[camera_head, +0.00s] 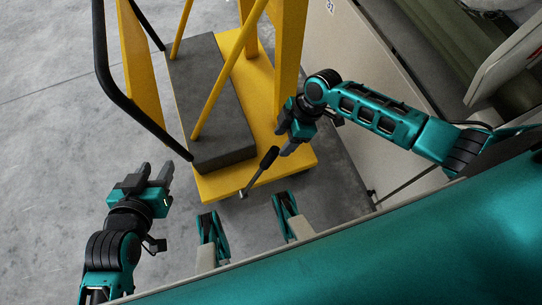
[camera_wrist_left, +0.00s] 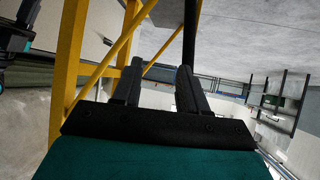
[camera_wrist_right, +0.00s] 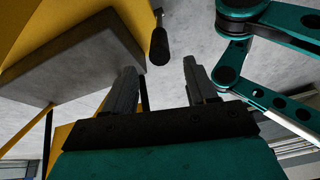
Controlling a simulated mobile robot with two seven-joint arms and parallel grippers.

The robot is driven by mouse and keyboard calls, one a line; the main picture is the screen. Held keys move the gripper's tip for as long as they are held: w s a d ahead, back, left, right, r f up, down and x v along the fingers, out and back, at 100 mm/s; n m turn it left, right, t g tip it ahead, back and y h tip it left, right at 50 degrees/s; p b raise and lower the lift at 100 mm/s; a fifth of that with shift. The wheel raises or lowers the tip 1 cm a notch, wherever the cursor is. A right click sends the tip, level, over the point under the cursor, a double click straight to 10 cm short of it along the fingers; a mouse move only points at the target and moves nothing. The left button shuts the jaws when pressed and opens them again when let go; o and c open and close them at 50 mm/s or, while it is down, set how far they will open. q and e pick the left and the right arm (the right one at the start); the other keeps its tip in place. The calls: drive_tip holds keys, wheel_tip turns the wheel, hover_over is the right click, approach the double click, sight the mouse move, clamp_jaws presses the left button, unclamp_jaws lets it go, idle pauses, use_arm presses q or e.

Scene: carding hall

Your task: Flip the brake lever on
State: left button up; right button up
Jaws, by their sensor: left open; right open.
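The brake lever (camera_head: 263,168) is a short metal rod with a black grip, at the near edge of a yellow cart (camera_head: 290,172). In the head view it slants up to the right. My right gripper (camera_head: 284,142) is open, close to the upper end of the grip. In the right wrist view the black grip (camera_wrist_right: 159,43) appears ahead of the gap between the open fingers (camera_wrist_right: 160,70), not visibly held. My left gripper (camera_head: 156,172) is open and empty, left of the cart's near corner. The lever does not show in the left wrist view.
The cart carries a dark grey slab (camera_head: 228,158), yellow posts and a black bent push bar (camera_head: 104,65) near my left gripper. A large pale machine panel (camera_head: 335,75) stands right of the cart. Bare concrete floor (camera_head: 50,140) is clear at left.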

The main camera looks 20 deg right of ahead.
sight(271, 156)
drive_tip(key=b+x, duration=0.3)
drive_tip(key=x, duration=0.5)
drive_tip(key=shift+f, duration=0.2)
drive_tip(key=shift+a+f, duration=0.2)
drive_tip(key=shift+f, duration=0.1)
drive_tip(key=shift+f+b, duration=0.15)
drive_tip(key=shift+b, duration=0.15)
use_arm(q)
drive_tip(key=shift+w+d+f+h, duration=0.2)
drive_tip(key=shift+d+f+h, duration=0.2)
drive_tip(key=shift+d+f, duration=0.4)
use_arm(e)
drive_tip(key=shift+c, duration=0.3)
use_arm(q)
drive_tip(key=shift+a, duration=0.15)
use_arm(e)
clamp_jaws()
